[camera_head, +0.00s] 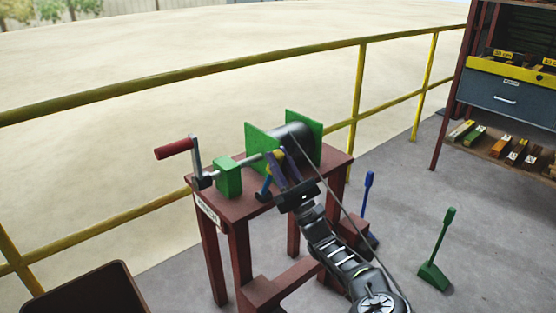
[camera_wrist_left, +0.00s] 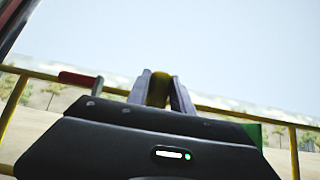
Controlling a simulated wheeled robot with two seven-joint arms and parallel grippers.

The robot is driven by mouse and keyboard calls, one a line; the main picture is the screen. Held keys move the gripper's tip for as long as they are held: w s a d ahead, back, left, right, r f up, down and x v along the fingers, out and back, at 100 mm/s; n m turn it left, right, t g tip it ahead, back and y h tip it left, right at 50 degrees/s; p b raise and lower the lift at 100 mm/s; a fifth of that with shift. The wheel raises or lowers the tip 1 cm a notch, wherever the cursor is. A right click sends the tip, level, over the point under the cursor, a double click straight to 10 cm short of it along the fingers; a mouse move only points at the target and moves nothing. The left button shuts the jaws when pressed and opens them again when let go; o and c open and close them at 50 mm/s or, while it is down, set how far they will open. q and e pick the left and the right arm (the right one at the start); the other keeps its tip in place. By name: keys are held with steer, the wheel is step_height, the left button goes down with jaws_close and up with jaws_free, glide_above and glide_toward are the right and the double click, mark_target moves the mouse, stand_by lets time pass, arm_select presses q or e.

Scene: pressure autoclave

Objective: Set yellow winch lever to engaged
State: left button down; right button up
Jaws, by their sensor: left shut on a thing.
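The winch stands on a dark red table (camera_head: 338,163), with a dark drum (camera_head: 298,135) between green side plates. The yellow winch lever (camera_head: 275,158) is at the near side of the drum. Only its top part shows; its lower part is hidden by my gripper. My left gripper (camera_head: 277,174) reaches it from the lower right and is shut on it. In the left wrist view the yellow lever end (camera_wrist_left: 158,90) sits between the two fingers. I cannot tell from these views which position the lever is in. My right gripper is not in view.
A crank with a red handle (camera_head: 174,149) sticks out left of a green block (camera_head: 229,177). A blue lever (camera_head: 368,195) and a green lever (camera_head: 440,250) stand on the floor to the right. Yellow railing (camera_head: 230,76) runs behind; a shelf unit (camera_head: 512,97) stands far right.

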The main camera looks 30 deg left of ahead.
arm_select(q)
steer(key=shift+d+f, duration=0.1)
steer(key=shift+f, duration=0.05)
steer(key=c, duration=1.1)
jaws_free()
steer(key=shift+d, duration=0.1)
steer(key=v, duration=0.7)
steer(key=shift+s+d+f, duration=0.1)
steer(key=shift+d+f, duration=0.1)
steer(key=shift+d, duration=0.1)
steer(key=shift+r, duration=0.1)
